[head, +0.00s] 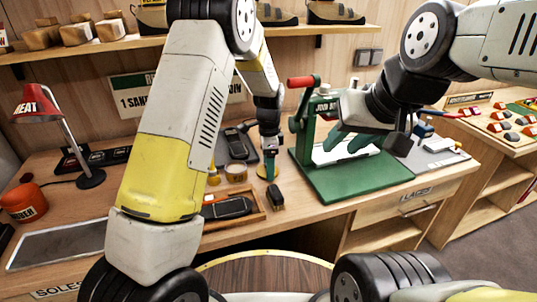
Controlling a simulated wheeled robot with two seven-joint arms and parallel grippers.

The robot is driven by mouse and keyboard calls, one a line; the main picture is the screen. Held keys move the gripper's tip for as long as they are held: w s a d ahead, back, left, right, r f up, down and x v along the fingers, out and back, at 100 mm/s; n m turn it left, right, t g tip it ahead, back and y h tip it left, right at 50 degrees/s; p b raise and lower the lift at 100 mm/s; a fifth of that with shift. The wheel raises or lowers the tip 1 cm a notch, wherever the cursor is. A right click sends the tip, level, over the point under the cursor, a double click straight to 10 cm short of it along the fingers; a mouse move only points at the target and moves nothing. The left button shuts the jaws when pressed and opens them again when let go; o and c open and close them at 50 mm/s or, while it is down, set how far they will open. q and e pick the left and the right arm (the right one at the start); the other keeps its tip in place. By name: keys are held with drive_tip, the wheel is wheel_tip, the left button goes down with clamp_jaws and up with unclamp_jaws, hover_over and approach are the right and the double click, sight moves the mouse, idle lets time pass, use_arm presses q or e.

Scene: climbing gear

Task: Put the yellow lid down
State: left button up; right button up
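My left gripper (270,168) points down over the bench, near its middle. A small yellow round piece, which looks like the yellow lid (261,173), shows at its fingertips, partly hidden by them. The fingers look close together on it; whether it touches the bench is hard to tell. An amber jar (235,173) stands just left of it, and another yellow jar (213,178) is partly hidden by my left arm. My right gripper (347,143) is in front of the green press, with its teal fingers apart and nothing seen between them.
A green press (355,185) with a red handle stands right of my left gripper. A wooden tray (262,215) with a dark shoe part and a small dark brush (277,196) lie in front. A red lamp (75,135) stands left. A shelf (110,45) with shoes runs behind.

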use_arm(q)
drive_tip(key=shift+f, duration=0.15)
drive_tip(key=o, duration=1.3)
drive_tip(key=s+a+r+n+t+h, duration=0.1)
drive_tip(key=s+a+r, duration=0.1)
drive_tip(key=r, duration=0.7)
drive_tip(key=s+a+r+n, duration=0.1)
drive_tip(key=a+r+n, duration=0.1)
drive_tip(key=r, duration=0.7)
drive_tip(key=s+a+r+n+t, duration=0.1)
drive_tip(key=s+a+r+n, duration=0.1)
drive_tip(key=s, duration=0.6)
drive_tip(key=s+a+r+n+t, duration=0.2)
drive_tip(key=s+a+r+n, duration=0.1)
drive_tip(key=s+a+n, duration=0.2)
drive_tip(key=s+a+r+n+t+h, duration=0.1)
drive_tip(key=s+a+r+n+t, duration=0.1)
drive_tip(key=s+n, duration=0.4)
drive_tip(key=shift+s+a+r, duration=0.15)
drive_tip(key=shift+s+a, duration=0.1)
drive_tip(key=shift+s, duration=0.5)
drive_tip(key=shift+s+a+r, duration=0.2)
drive_tip(key=shift+s+a, duration=0.05)
drive_tip(key=shift+s, duration=0.55)
drive_tip(key=shift+s+a+r, duration=0.15)
drive_tip(key=shift+s+a, duration=0.1)
drive_tip(key=shift+s, duration=0.5)
